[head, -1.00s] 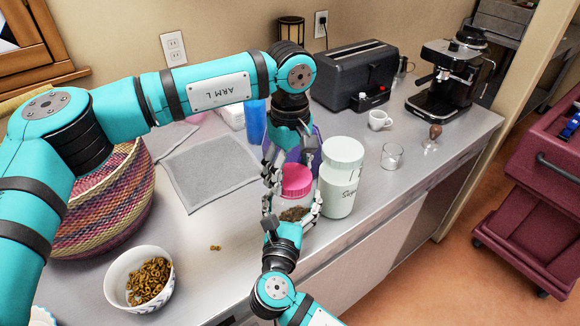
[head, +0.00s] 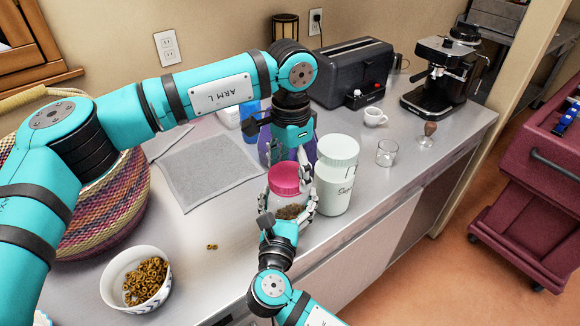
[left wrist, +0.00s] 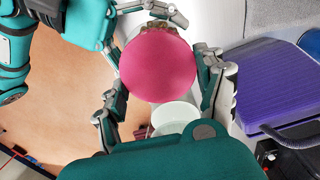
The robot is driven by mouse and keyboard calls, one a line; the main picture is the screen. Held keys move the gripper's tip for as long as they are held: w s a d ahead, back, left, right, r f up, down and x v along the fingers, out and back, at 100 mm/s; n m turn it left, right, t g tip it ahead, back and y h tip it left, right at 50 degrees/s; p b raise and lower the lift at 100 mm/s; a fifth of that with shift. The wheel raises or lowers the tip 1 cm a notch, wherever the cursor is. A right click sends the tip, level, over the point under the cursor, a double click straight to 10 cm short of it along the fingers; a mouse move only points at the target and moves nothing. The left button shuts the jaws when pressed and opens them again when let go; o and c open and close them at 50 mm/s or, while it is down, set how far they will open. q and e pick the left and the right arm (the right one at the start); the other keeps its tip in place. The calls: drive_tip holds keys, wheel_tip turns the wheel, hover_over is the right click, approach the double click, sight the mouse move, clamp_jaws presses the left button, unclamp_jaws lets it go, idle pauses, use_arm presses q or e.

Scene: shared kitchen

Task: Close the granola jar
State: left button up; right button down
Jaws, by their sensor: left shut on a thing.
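The granola jar (head: 289,211) is clear with brown granola inside and stands near the counter's front edge. Its pink lid (head: 285,178) sits on top; I cannot tell how tightly. My left gripper (head: 290,170) comes down from above and is shut on the lid. In the left wrist view the round lid (left wrist: 158,65) fills the middle, with my left fingers (left wrist: 160,100) on both sides. My right gripper (head: 287,208) comes from the front, its fingers around both sides of the jar body. The lower jar is partly hidden by it.
A pale lidded canister (head: 337,185) stands close at the jar's right, with a glass (head: 387,153) and white mug (head: 375,117) beyond. A purple thing (head: 250,145) is behind. A bowl of cereal rings (head: 138,262) and a woven basket (head: 105,205) are left. The grey mat (head: 207,168) is clear.

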use_arm(q)
drive_tip(key=o, duration=0.8)
drive_tip(key=shift+o, duration=0.2)
drive_tip(key=shift+r, duration=0.1)
drive_tip(key=shift+r, duration=2.2)
